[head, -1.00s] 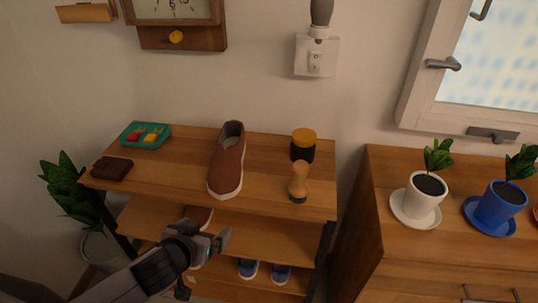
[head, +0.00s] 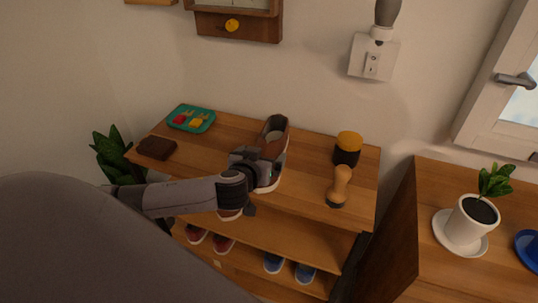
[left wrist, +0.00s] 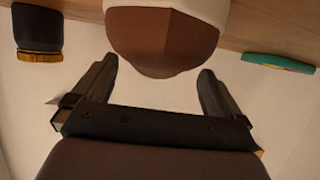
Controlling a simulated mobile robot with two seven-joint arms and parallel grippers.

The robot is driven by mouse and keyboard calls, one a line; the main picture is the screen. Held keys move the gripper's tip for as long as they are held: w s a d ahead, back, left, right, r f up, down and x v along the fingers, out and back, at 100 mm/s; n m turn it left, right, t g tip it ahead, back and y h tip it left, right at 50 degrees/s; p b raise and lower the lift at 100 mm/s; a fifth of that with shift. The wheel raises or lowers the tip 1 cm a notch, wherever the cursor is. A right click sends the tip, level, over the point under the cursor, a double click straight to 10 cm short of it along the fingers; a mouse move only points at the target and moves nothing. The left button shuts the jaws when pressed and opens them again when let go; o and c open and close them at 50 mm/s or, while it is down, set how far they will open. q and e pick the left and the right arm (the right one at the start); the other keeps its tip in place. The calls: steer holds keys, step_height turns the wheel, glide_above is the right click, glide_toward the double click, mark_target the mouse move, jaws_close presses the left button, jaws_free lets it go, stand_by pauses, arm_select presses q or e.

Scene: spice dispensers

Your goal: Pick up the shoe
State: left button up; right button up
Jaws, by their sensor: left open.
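A brown shoe with a white sole (head: 275,132) stands on the top board of the wooden rack (head: 300,205) in the head view. My left gripper (head: 272,166) is in front of it and hides its middle. In the left wrist view the brown shoe (left wrist: 165,40) shows upside down, just beyond my open fingers (left wrist: 158,82), roughly centred between them. The gap between the fingers is empty. A brown shoe on the shelf below (head: 229,213) is partly hidden by my arm. My right gripper is not in view.
On the top board are a teal tray (head: 191,119), a dark brown wallet-like block (head: 157,148), a black jar with a yellow lid (head: 347,149) and a wooden-handled brush (head: 339,187). Red shoes (head: 223,245) and blue shoes (head: 274,263) sit lower. A potted plant (head: 466,219) stands right.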

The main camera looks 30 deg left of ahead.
mark_target(270, 149)
arm_select(q)
steer(key=shift+x, duration=2)
steer(key=shift+d, duration=0.15)
steer(key=c, duration=1)
steer(key=shift+r, duration=0.1)
steer(key=shift+c, duration=0.2)
steer(key=shift+w+r, duration=0.1)
steer(key=shift+r, duration=0.05)
